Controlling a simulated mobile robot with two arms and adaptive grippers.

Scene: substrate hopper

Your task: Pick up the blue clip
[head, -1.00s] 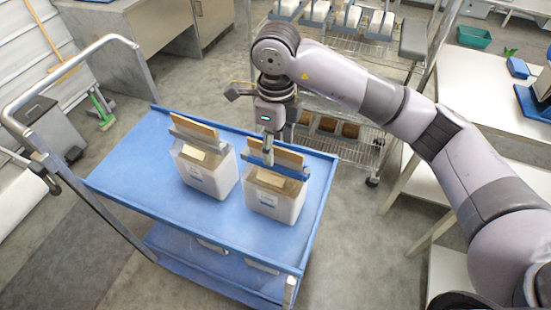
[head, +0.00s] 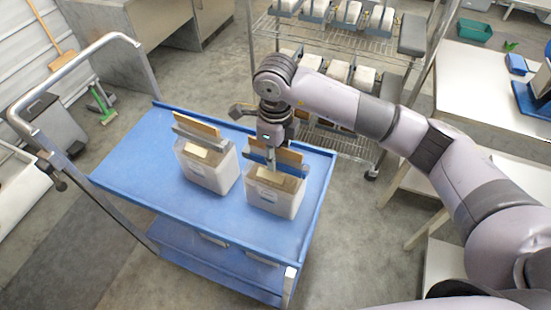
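The blue clip (head: 289,170) is a long bar lying across the top of the right white container (head: 275,199), in front of an upright tan board (head: 291,157). My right gripper (head: 271,164) points down over the middle of this clip, with its fingertips at or very near it. The gripper hides the clip's middle. The fingers are too small and overlapped to tell whether they are open or shut, or whether they touch the clip. My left gripper is not in view.
The containers stand on a blue cart (head: 130,165) with a grey handle. A second white container (head: 207,173) with a grey clip and tan board stands close to the left. The cart top is clear further left. A wire rack (head: 340,142) stands behind, with tables at the right.

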